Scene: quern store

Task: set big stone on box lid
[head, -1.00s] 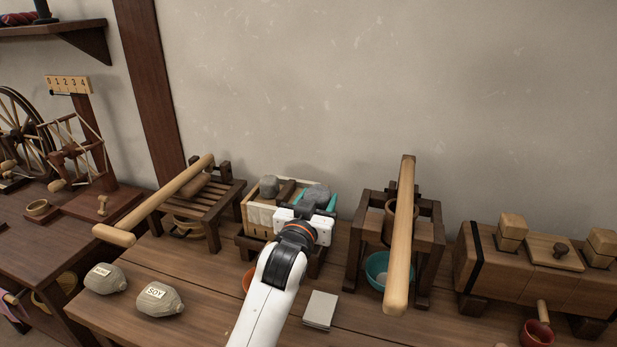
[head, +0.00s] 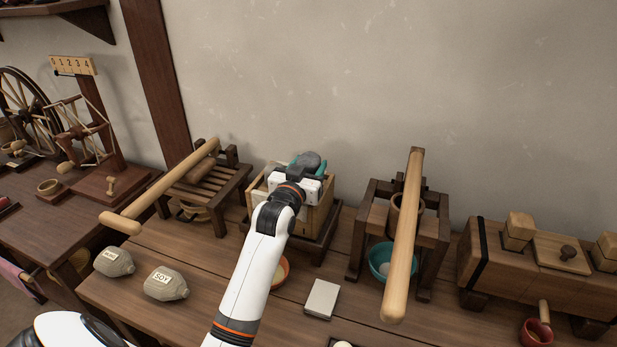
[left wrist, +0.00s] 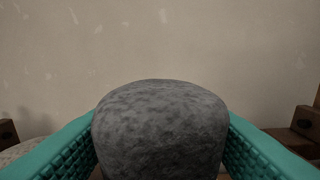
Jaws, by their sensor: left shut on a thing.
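My left gripper (head: 303,172) is shut on a big rounded grey stone (head: 311,160), with teal finger pads at its sides. In the left wrist view the stone (left wrist: 160,132) fills the space between both pads. In the head view the stone appears over the back part of a wooden box (head: 318,218). I cannot tell whether it touches anything below. My wrist and forearm cover much of the box, and its lid cannot be made out. A grey shape just left of the gripper is partly hidden. My right gripper is not in view.
A slatted press (head: 205,180) with a long wooden beam stands left of the box; another beam press (head: 440,235) stands right, over a teal bowl. Two labelled sacks (head: 166,283), an orange bowl (head: 283,270) and a pale block (head: 321,298) are in front. The wall is behind.

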